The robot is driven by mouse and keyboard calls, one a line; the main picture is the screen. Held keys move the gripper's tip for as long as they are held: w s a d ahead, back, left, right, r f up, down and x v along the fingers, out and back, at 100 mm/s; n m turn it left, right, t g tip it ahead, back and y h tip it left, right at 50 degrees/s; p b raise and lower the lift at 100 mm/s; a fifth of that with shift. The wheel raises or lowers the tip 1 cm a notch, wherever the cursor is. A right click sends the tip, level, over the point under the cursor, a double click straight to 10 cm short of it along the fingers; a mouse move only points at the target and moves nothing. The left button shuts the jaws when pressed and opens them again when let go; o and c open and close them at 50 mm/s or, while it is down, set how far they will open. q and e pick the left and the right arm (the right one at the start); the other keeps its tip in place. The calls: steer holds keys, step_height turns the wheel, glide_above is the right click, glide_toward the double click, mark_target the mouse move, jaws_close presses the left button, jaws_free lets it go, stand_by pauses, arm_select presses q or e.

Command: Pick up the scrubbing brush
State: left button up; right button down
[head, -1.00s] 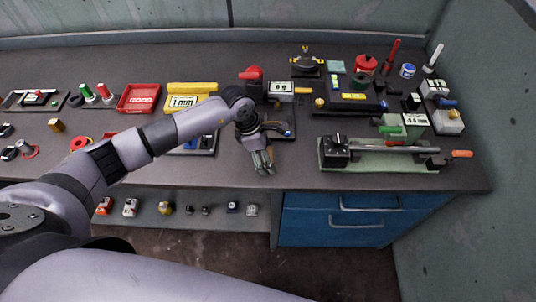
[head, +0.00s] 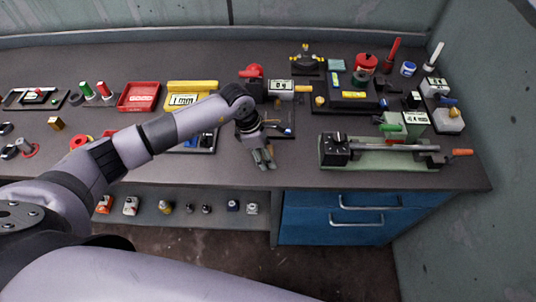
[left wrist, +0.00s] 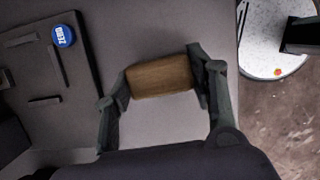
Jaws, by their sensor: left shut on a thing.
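A brown block with a wood-like surface (left wrist: 161,77), which I take to be the scrubbing brush, is between the two fingers of my left gripper (left wrist: 158,88) in the left wrist view. The fingers touch it on both sides, so the gripper is shut on it. In the head view my left gripper (head: 264,158) is over the front part of the bench, pointing down. The brush is too small and covered to make out there. Whether it touches the bench is unclear. My right gripper is not in view.
The grey bench (head: 225,172) is clear just left of the gripper. A green fixture with a bar (head: 385,157) lies to the right. A dark plate with a blue button (left wrist: 62,36) is beside the gripper. A blue drawer unit (head: 350,221) is below the bench edge.

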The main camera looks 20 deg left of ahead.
arm_select(q)
step_height(320, 180, up, 20)
steer(key=b, duration=0.5)
